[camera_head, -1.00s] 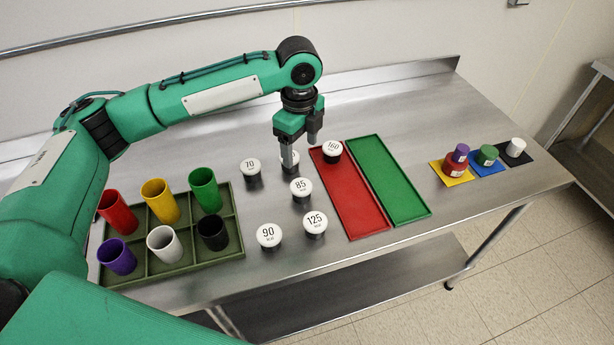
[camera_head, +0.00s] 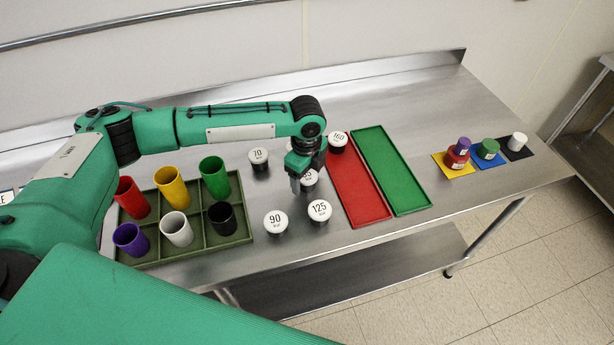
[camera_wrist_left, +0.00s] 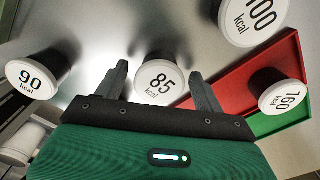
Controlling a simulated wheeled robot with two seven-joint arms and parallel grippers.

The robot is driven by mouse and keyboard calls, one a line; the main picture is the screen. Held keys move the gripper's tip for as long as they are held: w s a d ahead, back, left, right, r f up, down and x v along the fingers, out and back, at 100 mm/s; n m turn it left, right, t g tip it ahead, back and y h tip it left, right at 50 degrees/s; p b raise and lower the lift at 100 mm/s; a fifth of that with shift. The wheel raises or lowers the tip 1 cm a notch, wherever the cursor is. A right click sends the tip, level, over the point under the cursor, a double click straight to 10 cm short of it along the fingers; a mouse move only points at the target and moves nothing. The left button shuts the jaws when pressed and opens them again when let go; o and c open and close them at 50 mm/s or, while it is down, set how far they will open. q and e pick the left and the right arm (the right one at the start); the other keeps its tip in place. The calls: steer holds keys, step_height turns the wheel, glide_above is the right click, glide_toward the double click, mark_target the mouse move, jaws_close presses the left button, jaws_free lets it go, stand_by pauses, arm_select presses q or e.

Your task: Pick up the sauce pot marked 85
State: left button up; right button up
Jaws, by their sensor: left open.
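The sauce pot marked 85 (camera_head: 312,179) has a white lid and a dark body. It stands on the steel counter, partly hidden behind my left gripper in the head view. In the left wrist view the 85 lid (camera_wrist_left: 160,84) shows between the two fingers. My left gripper (camera_head: 297,184) is open and points down beside this pot. The wrist view shows its fingers (camera_wrist_left: 158,70) on either side of the lid, and I cannot tell whether they touch it. My right gripper is not in view.
Pots 70 (camera_head: 259,158), 90 (camera_head: 275,222), 125 (camera_head: 319,210) and 160 (camera_head: 338,141) stand nearby. Pot 100 (camera_wrist_left: 255,18) shows in the wrist view. The red tray (camera_head: 362,195) and green tray (camera_head: 396,180) are right. A cup crate (camera_head: 195,249) is left.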

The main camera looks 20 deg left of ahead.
arm_select(q)
steer(key=shift+f, duration=0.1)
steer(key=c, duration=1)
steer(key=shift+o, duration=0.2)
